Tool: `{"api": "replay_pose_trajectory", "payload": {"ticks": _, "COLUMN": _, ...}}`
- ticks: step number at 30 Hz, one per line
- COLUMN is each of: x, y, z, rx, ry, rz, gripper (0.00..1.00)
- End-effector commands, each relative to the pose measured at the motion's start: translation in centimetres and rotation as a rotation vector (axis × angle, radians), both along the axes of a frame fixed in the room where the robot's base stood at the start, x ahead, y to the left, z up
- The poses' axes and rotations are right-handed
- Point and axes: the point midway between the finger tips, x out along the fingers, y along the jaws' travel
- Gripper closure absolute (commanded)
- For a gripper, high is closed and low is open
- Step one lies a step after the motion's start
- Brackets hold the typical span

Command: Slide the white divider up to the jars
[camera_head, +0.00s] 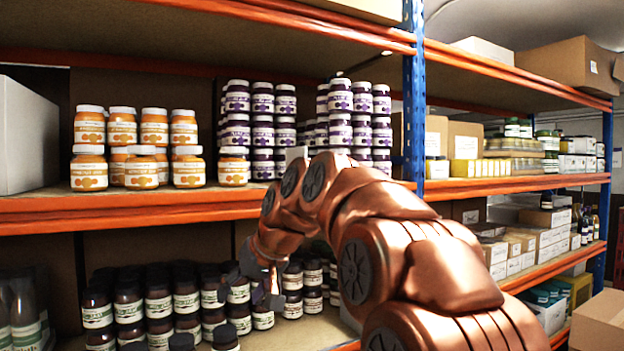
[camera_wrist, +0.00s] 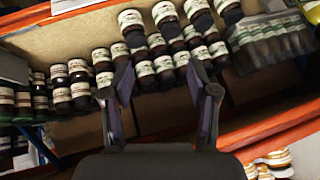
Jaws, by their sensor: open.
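A small pale upright piece (camera_head: 297,154), which may be the white divider, shows between two groups of purple-labelled jars on the middle shelf. My arm hides most of it. The purple jars (camera_head: 263,120) are stacked to its left, and more purple jars (camera_head: 350,115) stand to its right. Dark jars with pale labels (camera_head: 158,305) fill the lower shelf. My gripper (camera_head: 255,286) is in front of that lower shelf, below the middle shelf's edge. In the wrist view my gripper (camera_wrist: 162,100) has its fingers apart with nothing held, and dark jars (camera_wrist: 165,68) show beyond them.
Orange jars (camera_head: 140,150) and a large pale box (camera_head: 25,135) stand on the middle shelf's left. A blue upright post (camera_head: 413,100) is right of the purple jars. The orange shelf edge (camera_head: 120,205) runs above my gripper. A cardboard box (camera_head: 600,322) is at lower right.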

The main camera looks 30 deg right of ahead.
Motion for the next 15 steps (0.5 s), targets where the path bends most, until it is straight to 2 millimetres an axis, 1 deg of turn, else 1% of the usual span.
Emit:
{"api": "replay_pose_trajectory", "payload": {"ticks": 1, "x": 1.4, "y": -1.2, "z": 0.7, "rx": 0.004, "ry": -0.04, "rz": -0.013, "gripper": 0.41}}
{"api": "replay_pose_trajectory", "payload": {"ticks": 6, "x": 4.9, "y": -4.5, "z": 4.9, "rx": 0.009, "ry": -0.183, "rz": -0.041, "gripper": 0.41}}
{"api": "replay_pose_trajectory", "payload": {"ticks": 10, "x": 6.8, "y": -7.4, "z": 8.1, "rx": -0.001, "ry": -0.294, "rz": -0.064, "gripper": 0.41}}
{"api": "replay_pose_trajectory", "payload": {"ticks": 15, "x": 8.3, "y": -11.1, "z": 11.9, "rx": -0.028, "ry": -0.431, "rz": -0.091, "gripper": 0.41}}
